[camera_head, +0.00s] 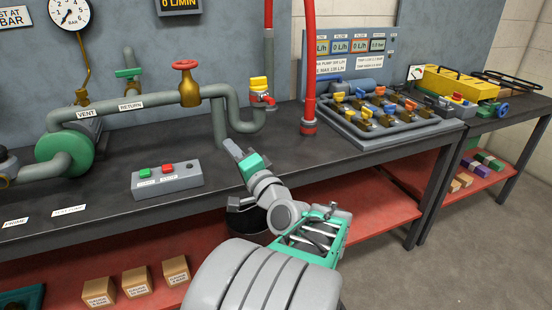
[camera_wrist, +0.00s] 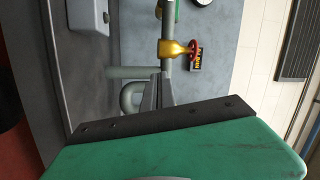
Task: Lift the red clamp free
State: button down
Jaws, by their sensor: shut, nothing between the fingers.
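In the head view, a small red clamp (camera_head: 263,99) sits on the valve at the top of the grey pipe's bend, just below a yellow cap (camera_head: 259,84). My gripper (camera_head: 233,149) is over the front part of the bench, below and left of the clamp and apart from it. Its fingers are shut and empty. In the wrist view, my fingers (camera_wrist: 157,80) point at the grey pipework, over a green gripper body. I cannot make out the clamp in the wrist view.
A brass valve with a red handwheel (camera_head: 184,66) stands left of the clamp. A red vertical pipe (camera_head: 309,75) rises right of it. A grey button box (camera_head: 167,179) lies on the bench (camera_head: 100,195). A valve manifold board (camera_head: 380,125) is farther right.

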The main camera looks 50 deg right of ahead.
jog(key=s+d+f+m+h+b, duration=0.3)
jog(key=s+d+m+h, duration=0.35)
jog(key=s, duration=0.25)
jog(key=m+h+p, duration=0.2)
jog(key=p, duration=0.4)
send_near(273, 104)
jog(key=shift+n+g+y, duration=0.25)
jog(key=shift+g, duration=0.05)
jog(key=x, duration=0.6)
jog(key=shift+s+a+r, duration=0.1)
jog(key=shift+s+r, duration=0.05)
jog(key=shift+r, duration=0.15)
jog(key=shift+w+d+r, duration=0.1)
jog(key=shift+w+d, duration=0.2)
